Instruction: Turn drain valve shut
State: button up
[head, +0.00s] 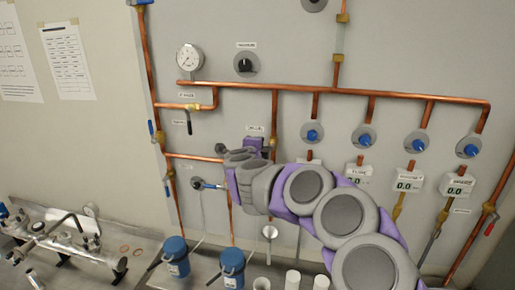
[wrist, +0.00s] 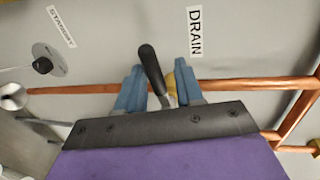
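The drain valve has a black lever handle (wrist: 153,68) and a brass body (wrist: 179,88) on a copper pipe, below the DRAIN label (wrist: 195,32) in the wrist view. My gripper (wrist: 158,80) has its two blue fingers apart, one on each side of the handle. The handle slants up and to the left between them, with a gap visible beside it. I cannot tell whether either finger touches it. In the head view my gripper (head: 245,150) is at the wall panel's middle, and my arm and gripper hide most of the valve.
A copper pipe (wrist: 255,85) runs across behind the fingers. A STANDBY label (wrist: 62,27) and black knob (wrist: 42,65) are at left in the wrist view. Blue-knobbed valves (head: 312,134) and a gauge (head: 190,58) are on the panel. Blue canisters (head: 176,258) stand below.

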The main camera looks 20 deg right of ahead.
jog(key=shift+w, duration=0.15)
jog(key=v, duration=1.7)
jog(key=shift+p, duration=0.3)
jog(key=shift+a+f, duration=0.1)
jog(key=shift+c, duration=0.4)
